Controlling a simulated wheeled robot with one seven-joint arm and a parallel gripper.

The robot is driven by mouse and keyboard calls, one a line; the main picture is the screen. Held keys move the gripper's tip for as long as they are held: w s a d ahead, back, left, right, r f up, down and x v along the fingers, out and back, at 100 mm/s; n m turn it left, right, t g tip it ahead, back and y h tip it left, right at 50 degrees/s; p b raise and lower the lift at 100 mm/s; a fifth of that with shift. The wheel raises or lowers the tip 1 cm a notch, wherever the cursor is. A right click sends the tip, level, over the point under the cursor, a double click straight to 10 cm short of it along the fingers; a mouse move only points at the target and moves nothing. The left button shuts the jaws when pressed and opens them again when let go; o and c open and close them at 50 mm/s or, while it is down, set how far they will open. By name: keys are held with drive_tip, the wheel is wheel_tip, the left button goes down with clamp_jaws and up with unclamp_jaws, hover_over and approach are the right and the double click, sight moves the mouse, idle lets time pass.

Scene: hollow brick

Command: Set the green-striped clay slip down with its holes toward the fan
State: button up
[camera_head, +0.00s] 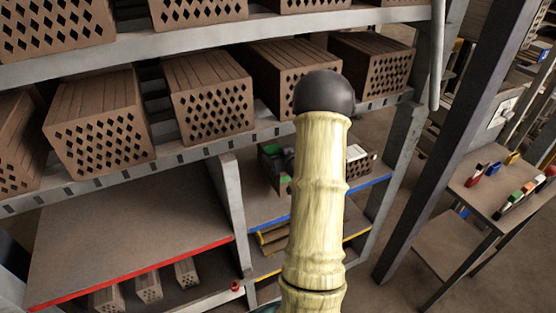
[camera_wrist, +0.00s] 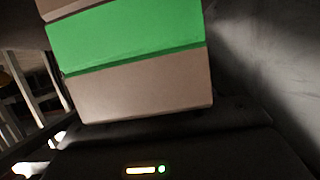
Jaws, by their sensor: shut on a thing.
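The green-striped clay slip (camera_wrist: 135,85) fills the upper middle of the wrist view, brown with a broad green band and slightly tilted. My gripper (camera_wrist: 150,135) shows as a dark body below it and is shut on the slip; its fingertips are not clearly seen. No holes show on the faces of the slip in this view. In the head view my pale jointed arm hides much of the middle. A green and dark patch (camera_head: 273,151) shows left of it above the blue-edged shelf; I cannot tell whether it is the slip. I cannot make out a fan.
Hollow bricks (camera_head: 99,135) with diamond holes line the upper shelves. The red-edged shelf (camera_head: 130,225) is bare on top, with small bricks (camera_head: 148,287) below. A blue-edged shelf (camera_head: 268,218) lies behind my arm. A grey post (camera_head: 232,215) divides them. A side table (camera_head: 480,205) holds coloured items.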

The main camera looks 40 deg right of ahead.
wheel_tip(320, 180, down, 2)
drive_tip(key=shift+f, duration=0.25)
drive_tip(key=shift+s, duration=0.1)
drive_tip(key=shift+d+f, duration=0.1)
drive_tip(key=o, duration=1.1)
drive_tip(key=shift+f, duration=0.1)
